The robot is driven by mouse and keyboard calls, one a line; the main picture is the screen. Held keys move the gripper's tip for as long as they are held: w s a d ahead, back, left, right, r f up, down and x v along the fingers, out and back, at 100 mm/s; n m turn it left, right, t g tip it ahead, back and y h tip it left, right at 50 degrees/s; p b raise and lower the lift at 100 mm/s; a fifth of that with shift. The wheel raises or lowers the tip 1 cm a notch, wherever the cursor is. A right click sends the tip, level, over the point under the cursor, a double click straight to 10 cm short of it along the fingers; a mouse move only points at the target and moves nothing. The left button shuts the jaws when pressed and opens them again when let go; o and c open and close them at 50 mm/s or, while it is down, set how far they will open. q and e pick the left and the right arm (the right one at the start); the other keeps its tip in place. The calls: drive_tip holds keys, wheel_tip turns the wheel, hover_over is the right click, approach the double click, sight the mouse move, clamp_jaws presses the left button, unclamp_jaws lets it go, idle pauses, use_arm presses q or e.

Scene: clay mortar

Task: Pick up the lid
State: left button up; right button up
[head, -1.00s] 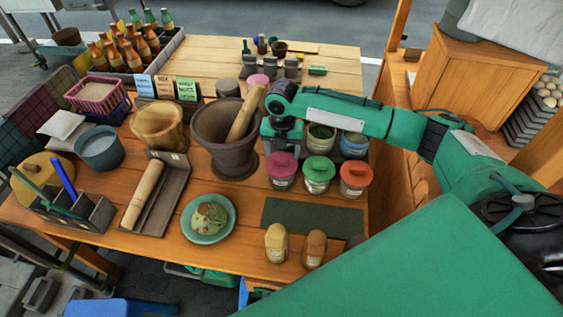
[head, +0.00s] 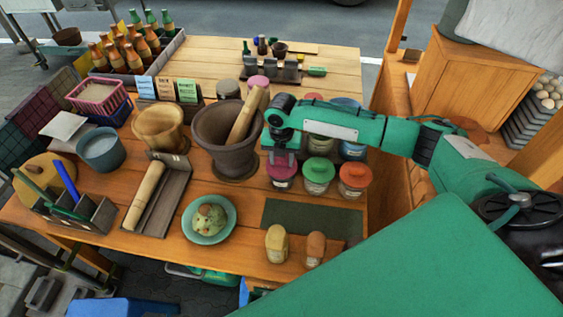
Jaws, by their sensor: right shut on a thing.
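The pink lid (head: 281,170) sits on a glass jar at the left end of the front jar row. My right gripper (head: 283,158) points down over it, its fingers at the top of the lid, shut on the lid's knob. The fingers hide most of the knob. The lid still appears to be on its jar; I cannot see a gap. A green lid (head: 318,169) and a red lid (head: 355,174) sit on the jars to its right. My left gripper is not in view.
A dark mortar (head: 226,150) with a pestle (head: 245,116) stands close left of my gripper. More jars behind are partly hidden by my right arm. A dark green mat (head: 312,217) in front of the jars is bare.

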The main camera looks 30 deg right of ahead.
drive_tip(key=shift+r, duration=0.1)
wheel_tip(320, 180, up, 18)
drive_tip(key=b, duration=0.3)
drive_tip(key=p, duration=1.1)
hover_over(282, 160)
wheel_tip(282, 160, down, 10)
drive_tip(key=shift+r, duration=0.1)
drive_tip(key=shift+f, duration=0.45)
wheel_tip(282, 160, down, 4)
drive_tip(key=b, duration=0.4)
drive_tip(key=shift+f+b, duration=0.2)
drive_tip(key=shift+b, duration=0.2)
drive_tip(key=shift+f, duration=0.85)
